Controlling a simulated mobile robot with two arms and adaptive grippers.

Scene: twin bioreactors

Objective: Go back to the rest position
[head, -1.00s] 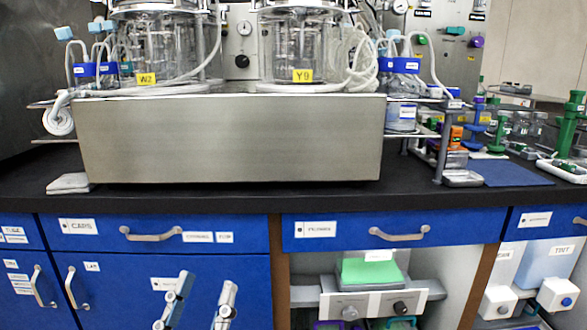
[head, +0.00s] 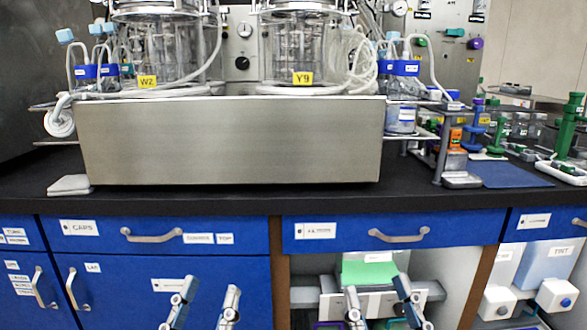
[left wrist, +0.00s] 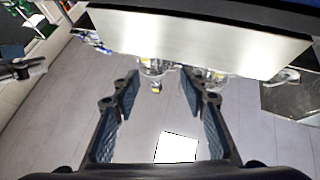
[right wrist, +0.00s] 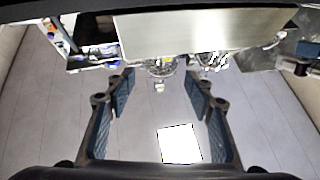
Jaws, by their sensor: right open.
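My left gripper (head: 208,294) is at the bottom of the head view, in front of the blue cabinet doors. Its two fingers stand apart with nothing between them; they also show apart in the left wrist view (left wrist: 160,88). My right gripper (head: 378,290) is at the bottom of the head view, in front of the open shelf bay. Its fingers are also apart and empty, as the right wrist view (right wrist: 162,88) shows. Both grippers are below the bench top (head: 230,198) in the picture and hold nothing. The rest of both arms is hidden below the frame.
A steel bioreactor base (head: 230,140) with two glass vessels, labelled W2 (head: 148,81) and Y9 (head: 302,77), stands on the black bench. Blue drawers with handles (head: 150,235) run below. A shelf device (head: 375,304) is behind my right gripper. A blue mat (head: 515,174) lies right.

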